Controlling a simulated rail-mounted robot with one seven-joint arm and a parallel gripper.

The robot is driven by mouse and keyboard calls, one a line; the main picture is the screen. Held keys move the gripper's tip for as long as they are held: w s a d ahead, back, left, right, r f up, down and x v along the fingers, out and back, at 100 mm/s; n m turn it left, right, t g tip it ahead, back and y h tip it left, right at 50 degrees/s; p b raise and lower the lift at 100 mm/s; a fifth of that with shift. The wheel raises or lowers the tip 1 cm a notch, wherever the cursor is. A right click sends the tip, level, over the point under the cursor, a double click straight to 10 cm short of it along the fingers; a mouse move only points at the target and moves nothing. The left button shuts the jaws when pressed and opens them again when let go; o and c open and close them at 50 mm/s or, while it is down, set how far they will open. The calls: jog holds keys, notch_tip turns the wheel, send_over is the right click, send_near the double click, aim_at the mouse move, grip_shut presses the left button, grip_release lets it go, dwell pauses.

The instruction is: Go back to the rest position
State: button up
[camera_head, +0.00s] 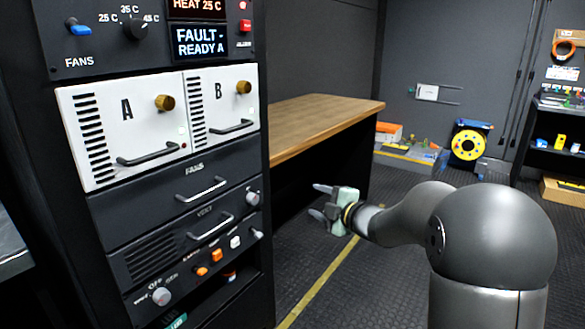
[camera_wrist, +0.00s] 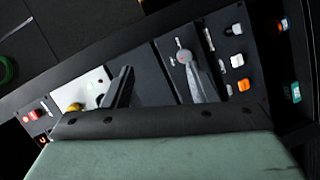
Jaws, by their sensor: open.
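My gripper (camera_head: 318,201) is in the middle of the head view, just right of the equipment rack (camera_head: 180,240) and in front of the dark space under the wooden bench. Its two fingers are apart, point left towards the rack, and hold nothing. My arm reaches in from the lower right. In the wrist view my gripper (camera_wrist: 158,78) shows with its fingers apart over the rack's front. The pale green body of the gripper fills the lower part of that view and hides some of the panel.
The rack carries white modules A (camera_head: 122,127) and B (camera_head: 222,105), with brass knobs and black handles. A display (camera_head: 200,41) reads "FAULT - READY A". The wooden bench (camera_head: 320,122) stands behind the gripper. A yellow cable reel (camera_head: 467,145) and shelves are farther back. Open floor lies below.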

jog(key=s+d+r+m+h+p, duration=0.45)
jog(key=r+m+h+p, duration=0.2)
jog(key=r, duration=0.25)
jog(key=s+d+r+m+g+h+p, duration=0.3)
jog(key=s+d+m+h+p, duration=0.1)
jog(key=s+m+p, duration=0.4)
jog(key=s+a+r+m+g+p, duration=0.1)
jog(key=s+m+g+p, duration=0.1)
jog(key=s, duration=0.7)
jog(key=s+a+r+m+g+p, duration=0.1)
jog(key=s+g+p, duration=0.3)
jog(key=s, duration=0.5)
jog(key=s+a+r+m+g+y+p, duration=0.1)
jog(key=s+a+m+g+p, duration=0.1)
jog(key=s, duration=0.8)
jog(key=shift+r+m+g+p, duration=0.15)
jog(key=shift+m+g+p, duration=0.75)
jog(key=shift+p, duration=0.25)
